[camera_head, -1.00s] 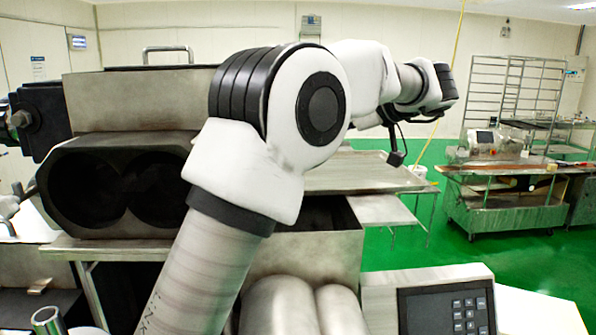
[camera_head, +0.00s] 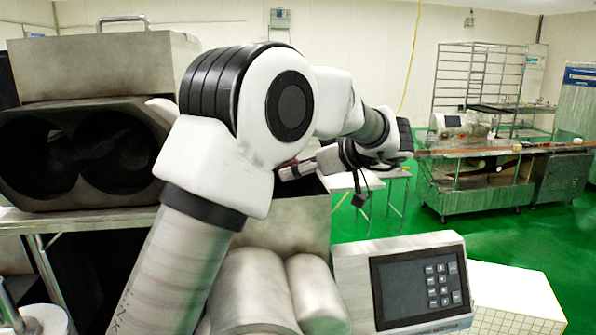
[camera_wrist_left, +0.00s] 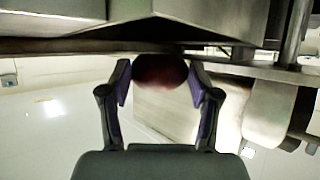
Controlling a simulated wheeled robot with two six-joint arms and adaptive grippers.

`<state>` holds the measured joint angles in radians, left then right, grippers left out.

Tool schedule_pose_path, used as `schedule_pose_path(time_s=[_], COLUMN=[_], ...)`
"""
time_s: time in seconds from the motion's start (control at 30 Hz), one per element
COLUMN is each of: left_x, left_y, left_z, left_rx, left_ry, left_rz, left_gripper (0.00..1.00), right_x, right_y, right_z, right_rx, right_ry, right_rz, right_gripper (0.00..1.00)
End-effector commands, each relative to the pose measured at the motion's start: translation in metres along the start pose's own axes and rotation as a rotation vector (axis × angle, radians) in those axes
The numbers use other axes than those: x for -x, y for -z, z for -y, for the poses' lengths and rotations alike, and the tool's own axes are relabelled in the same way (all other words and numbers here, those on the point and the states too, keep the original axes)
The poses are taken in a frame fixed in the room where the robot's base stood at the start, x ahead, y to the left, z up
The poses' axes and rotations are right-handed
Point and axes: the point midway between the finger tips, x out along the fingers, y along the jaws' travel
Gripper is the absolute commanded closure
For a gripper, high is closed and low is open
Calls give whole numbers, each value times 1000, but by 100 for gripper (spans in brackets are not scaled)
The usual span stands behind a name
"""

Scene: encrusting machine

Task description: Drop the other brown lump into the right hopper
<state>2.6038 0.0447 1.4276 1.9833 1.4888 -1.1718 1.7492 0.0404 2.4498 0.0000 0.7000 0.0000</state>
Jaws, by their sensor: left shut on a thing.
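The brown lump (camera_wrist_left: 160,70) is dark and rounded, and sits between the two fingertips in the left wrist view. My left gripper (camera_wrist_left: 160,78) is shut on it. In the head view my left arm covers much of the middle, and part of the gripper shows just above a metal box with a dark open top (camera_head: 285,222). This box looks like the right hopper, but I cannot be sure. The lump is not clear in the head view. My right gripper is not in view.
A metal housing with two round dark openings (camera_head: 75,155) stands at the left. A control panel (camera_head: 415,282) and rounded metal cylinders (camera_head: 250,290) are in front. A steel work table (camera_head: 475,190) stands at the back right, with open green floor before it.

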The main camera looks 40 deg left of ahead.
Motion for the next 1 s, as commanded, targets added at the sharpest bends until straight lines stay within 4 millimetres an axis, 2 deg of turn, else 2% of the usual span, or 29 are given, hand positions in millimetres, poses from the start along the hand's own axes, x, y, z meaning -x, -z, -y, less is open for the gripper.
schedule_pose_path(time_s=[0.03, 0.3, 0.33, 0.4, 0.77, 0.87, 1.0], left_x=[-3, -2, -2, -2, 0, 11, 43], left_y=[-6, -4, -4, -4, -4, -4, -4], left_z=[0, 0, 0, 0, 0, 0, -1], left_rx=[1, 1, 1, 1, 1, 2, 3], left_ry=[0, 0, 0, 0, 0, -2, -3], left_rz=[0, 0, 0, 0, 0, -1, -3], left_gripper=[88, 88, 31, 9, 9, 9, 9], right_x=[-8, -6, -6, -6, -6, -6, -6], right_y=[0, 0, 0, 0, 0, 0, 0], right_z=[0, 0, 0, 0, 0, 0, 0], right_rx=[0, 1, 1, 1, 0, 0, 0], right_ry=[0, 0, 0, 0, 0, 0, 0], right_rz=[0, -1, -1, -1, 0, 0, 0], right_gripper=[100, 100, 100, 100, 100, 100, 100])
